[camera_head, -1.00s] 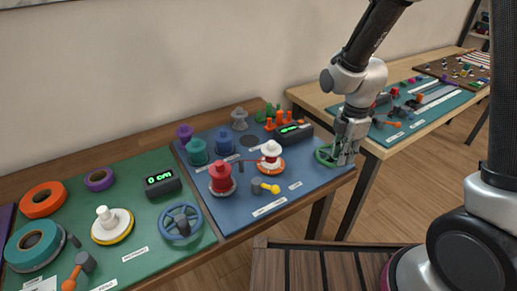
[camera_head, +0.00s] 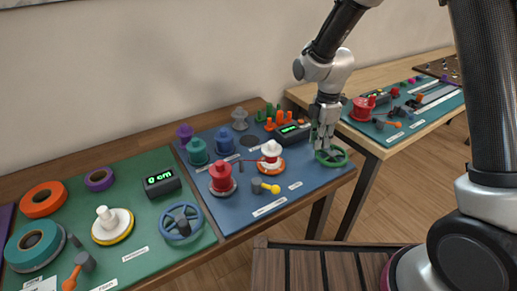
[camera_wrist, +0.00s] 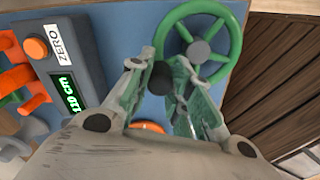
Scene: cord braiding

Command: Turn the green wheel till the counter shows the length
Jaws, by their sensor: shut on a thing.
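The green wheel (camera_head: 338,162) lies flat at the right end of the blue mat, and the wrist view shows its rim, spokes and grey hub (camera_wrist: 199,51). My gripper (camera_head: 322,142) is over the wheel's far left side. In the wrist view my gripper's fingers (camera_wrist: 168,92) are closed around a dark round knob (camera_wrist: 161,76) at the wheel's rim. The dark counter box (camera_head: 292,132) stands left of the wheel. Its green digits (camera_wrist: 69,93) appear to read 110 cm in the wrist view, seen sideways.
An orange button (camera_wrist: 36,48) sits beside a ZERO label on the counter. A red spool (camera_head: 222,178) and a white spool on an orange base (camera_head: 271,156) stand left of the wheel. Another counter (camera_head: 162,182) and a blue wheel (camera_head: 181,222) are on the green mat.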

